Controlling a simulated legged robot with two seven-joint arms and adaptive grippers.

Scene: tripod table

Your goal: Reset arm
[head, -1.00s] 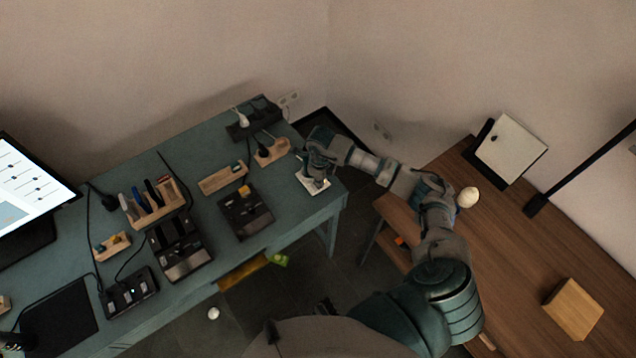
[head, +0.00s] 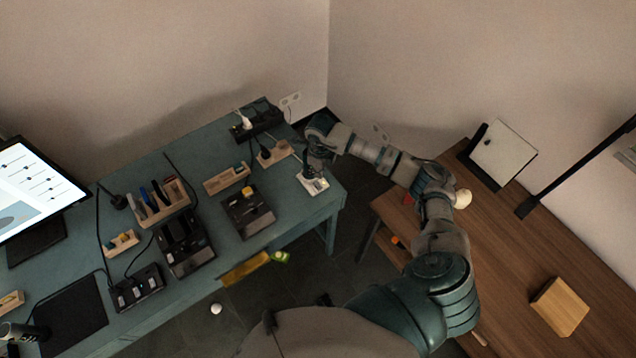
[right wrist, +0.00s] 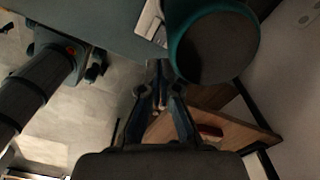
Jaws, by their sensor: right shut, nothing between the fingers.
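My right arm reaches from the bottom right of the head view across the gap to the right end of the teal table. My right gripper (head: 312,174) points down there, shut and empty. It is over or beside a small white item (head: 314,187) near the table's corner; I cannot tell whether they touch. In the right wrist view the fingers of my right gripper (right wrist: 160,88) come together with nothing between them. My left gripper does not show in the head view.
The teal table (head: 285,212) holds a wooden pen rack (head: 162,203), a power strip (head: 257,123), dark devices and a monitor (head: 38,188). On the right, a brown desk (head: 520,240) carries a wooden block (head: 561,306), a white panel (head: 503,156) and a round pale object (head: 462,199).

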